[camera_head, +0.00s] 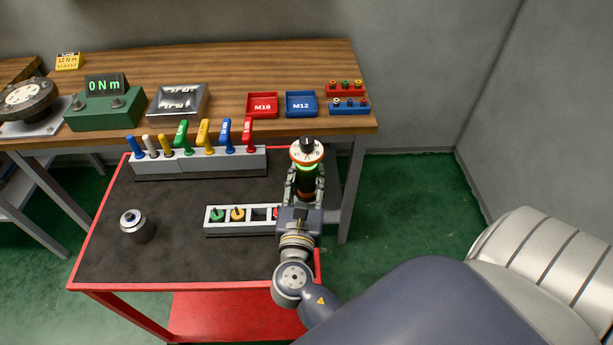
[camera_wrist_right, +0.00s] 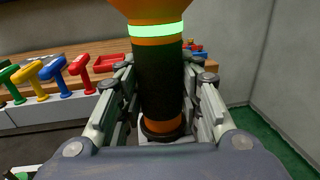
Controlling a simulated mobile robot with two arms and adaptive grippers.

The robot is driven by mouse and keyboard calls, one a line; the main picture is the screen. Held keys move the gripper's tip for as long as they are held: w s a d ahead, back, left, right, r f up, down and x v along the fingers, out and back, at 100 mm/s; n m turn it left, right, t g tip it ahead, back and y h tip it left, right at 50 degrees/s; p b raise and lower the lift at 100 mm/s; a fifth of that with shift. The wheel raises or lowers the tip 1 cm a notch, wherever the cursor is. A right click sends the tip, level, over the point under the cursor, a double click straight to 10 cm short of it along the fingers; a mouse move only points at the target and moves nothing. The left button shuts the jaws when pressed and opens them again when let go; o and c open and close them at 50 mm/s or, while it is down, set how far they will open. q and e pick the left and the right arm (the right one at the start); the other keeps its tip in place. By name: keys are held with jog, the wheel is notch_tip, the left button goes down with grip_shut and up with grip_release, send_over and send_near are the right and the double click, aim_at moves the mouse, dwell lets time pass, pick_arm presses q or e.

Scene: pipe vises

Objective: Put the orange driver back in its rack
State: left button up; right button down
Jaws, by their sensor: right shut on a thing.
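The orange driver (camera_head: 307,153) is upright in my right gripper (camera_head: 304,186), with a white dial on top, a glowing green ring and a black grip. In the right wrist view the gripper's fingers (camera_wrist_right: 160,118) close on both sides of the driver's black grip (camera_wrist_right: 160,78). The grey rack (camera_head: 205,164) along the back of the cart holds several coloured handles. A smaller white rack (camera_head: 240,231) holds a green and an orange piece, with an open slot and a red piece beside my wrist. I cannot tell which rack is the driver's. My left gripper is out of view.
The red cart's black top (camera_head: 165,262) has free room at the front left, beside a grey cylinder (camera_head: 136,227). Behind it, a wooden bench (camera_head: 225,68) carries a green 0 Nm display (camera_head: 105,105), a red M16 tray (camera_head: 262,105) and a blue M12 tray (camera_head: 301,104).

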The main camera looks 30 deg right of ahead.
jog(key=c, duration=1.1)
grip_release()
jog(key=shift+o, duration=0.3)
jog(key=shift+s+f, duration=0.1)
jog(key=shift+f, duration=0.1)
jog(key=v, duration=1.2)
jog(key=shift+r, duration=0.2)
